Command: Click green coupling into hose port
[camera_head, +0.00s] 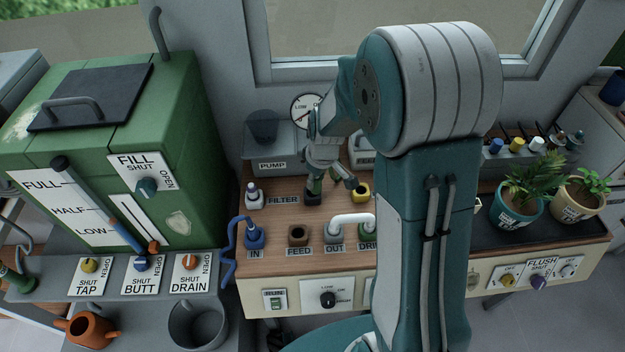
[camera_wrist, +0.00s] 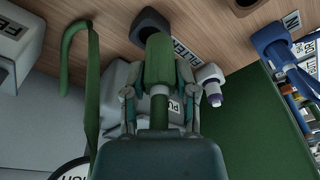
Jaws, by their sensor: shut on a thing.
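My gripper (camera_head: 320,172) is shut on the green coupling (camera_head: 314,187), just above a dark port (camera_head: 313,199) on the wooden bench top. In the wrist view the coupling (camera_wrist: 158,62) sticks out ahead between the fingers of my gripper (camera_wrist: 160,92). The dark port (camera_wrist: 151,24) shows just beyond its front end. The coupling overlaps the port's near edge in that view, so I cannot tell whether they touch. A green hose (camera_wrist: 76,50) hangs in a loop at the left of the wrist view.
A grey-white fitting (camera_head: 254,196) stands left by the FILTER label. The green tank (camera_head: 110,150) stands left.

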